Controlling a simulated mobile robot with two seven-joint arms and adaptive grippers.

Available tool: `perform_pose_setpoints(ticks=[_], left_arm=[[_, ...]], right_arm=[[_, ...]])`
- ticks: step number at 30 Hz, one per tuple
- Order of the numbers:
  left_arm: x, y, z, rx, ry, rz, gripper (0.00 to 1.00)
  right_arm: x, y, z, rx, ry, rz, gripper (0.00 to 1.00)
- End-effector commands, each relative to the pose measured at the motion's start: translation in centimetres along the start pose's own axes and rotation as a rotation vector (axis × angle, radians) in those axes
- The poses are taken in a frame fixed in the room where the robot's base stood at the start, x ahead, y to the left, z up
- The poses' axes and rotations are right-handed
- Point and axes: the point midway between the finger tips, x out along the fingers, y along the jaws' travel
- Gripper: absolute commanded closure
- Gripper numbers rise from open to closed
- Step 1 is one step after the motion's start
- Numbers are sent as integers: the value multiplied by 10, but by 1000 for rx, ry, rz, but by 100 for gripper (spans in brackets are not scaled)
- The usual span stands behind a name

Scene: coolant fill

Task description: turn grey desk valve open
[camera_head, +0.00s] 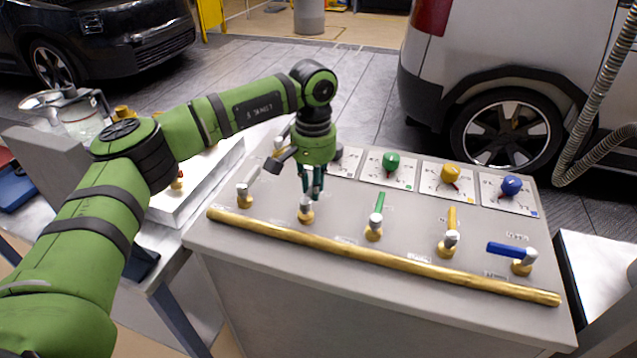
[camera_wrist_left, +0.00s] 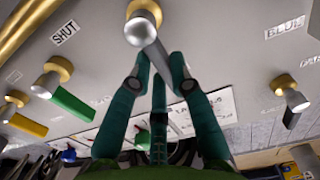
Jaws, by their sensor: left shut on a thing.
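The grey desk valve (camera_head: 305,214) is second from the left in the row on the grey desk (camera_head: 330,272). In the left wrist view its silver cap and brass base (camera_wrist_left: 141,25) show at the top, with a grey lever pointing away from the brass rail. My left gripper (camera_head: 312,190) reaches down from above. It is shut on that lever, as the left wrist view (camera_wrist_left: 157,62) shows, with one finger on each side. In the head view the fingers mostly hide the lever. A "SHUT" label (camera_wrist_left: 65,33) lies beside the valve. My right gripper is not in view.
Other valves stand close by: a pale-levered one (camera_head: 245,195) left, green (camera_head: 376,222), yellow (camera_head: 450,238) and blue (camera_head: 515,255) right. A brass rail (camera_head: 380,256) runs along the front. Dials with green (camera_head: 391,160), yellow and blue knobs line the back.

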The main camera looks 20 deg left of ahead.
Motion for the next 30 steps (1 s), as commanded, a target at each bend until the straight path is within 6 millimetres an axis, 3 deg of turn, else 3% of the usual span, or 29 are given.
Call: perform_pose_setpoints(ticks=[12,13,14,25,30], left_arm=[[0,0,1,12,0,1,100],[0,0,1,12,0,1,67],[0,0,1,11,0,1,55],[-2,0,0,8,1,1,55],[-22,0,0,8,5,1,55]], right_arm=[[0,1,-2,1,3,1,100],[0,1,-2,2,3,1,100],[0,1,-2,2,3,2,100],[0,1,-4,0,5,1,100],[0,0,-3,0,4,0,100]])
